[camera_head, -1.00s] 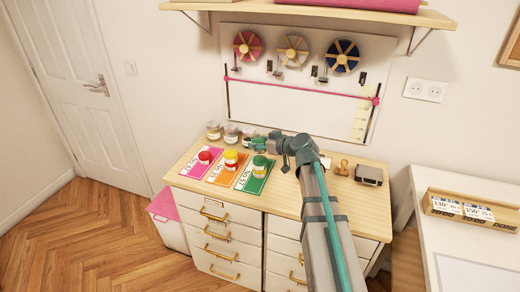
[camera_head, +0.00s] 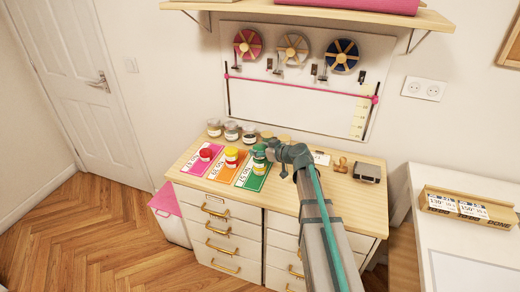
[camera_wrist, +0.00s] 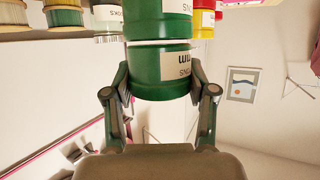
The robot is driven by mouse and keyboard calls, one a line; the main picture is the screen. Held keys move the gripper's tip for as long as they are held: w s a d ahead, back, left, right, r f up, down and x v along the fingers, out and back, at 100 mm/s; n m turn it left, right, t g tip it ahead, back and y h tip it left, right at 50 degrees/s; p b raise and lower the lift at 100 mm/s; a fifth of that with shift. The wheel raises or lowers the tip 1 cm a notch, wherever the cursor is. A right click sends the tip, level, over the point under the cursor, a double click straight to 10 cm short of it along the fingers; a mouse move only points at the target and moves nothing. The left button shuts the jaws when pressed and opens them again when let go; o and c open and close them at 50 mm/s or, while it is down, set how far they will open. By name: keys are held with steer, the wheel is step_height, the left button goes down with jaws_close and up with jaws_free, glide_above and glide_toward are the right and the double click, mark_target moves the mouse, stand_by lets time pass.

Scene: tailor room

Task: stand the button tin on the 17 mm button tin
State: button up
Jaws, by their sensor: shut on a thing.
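My gripper (camera_wrist: 158,82) is shut on a green button tin (camera_wrist: 160,78) with a pale label, its print upside down in the wrist view. A second green tin (camera_wrist: 158,24) lines up with it at the top of that view, with a thin pale line between them. I cannot tell whether they touch. In the head view the held tin (camera_head: 259,150) is directly above the green tin (camera_head: 259,169) on the green card (camera_head: 247,181). The millimetre number on the labels cannot be read fully. My gripper (camera_head: 267,149) partly hides the held tin's right side.
A red tin (camera_head: 206,154) stands on the pink card, and a yellow-topped tin (camera_head: 231,154) on the orange card to the left. Several jars (camera_head: 231,130) stand behind. A stamp (camera_head: 340,165) and dark box (camera_head: 367,172) are at right.

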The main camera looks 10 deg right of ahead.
steer(key=shift+f+b, duration=0.2)
steer(key=shift+b, duration=0.1)
steer(key=o, duration=1.2)
steer(key=shift+r, duration=0.15)
steer(key=shift+r+p, duration=0.15)
steer(key=shift+p, duration=0.25)
steer(key=b+v, duration=0.3)
steer(key=v, duration=0.9)
steer(key=shift+b, duration=0.4)
steer(key=shift+w, duration=0.1)
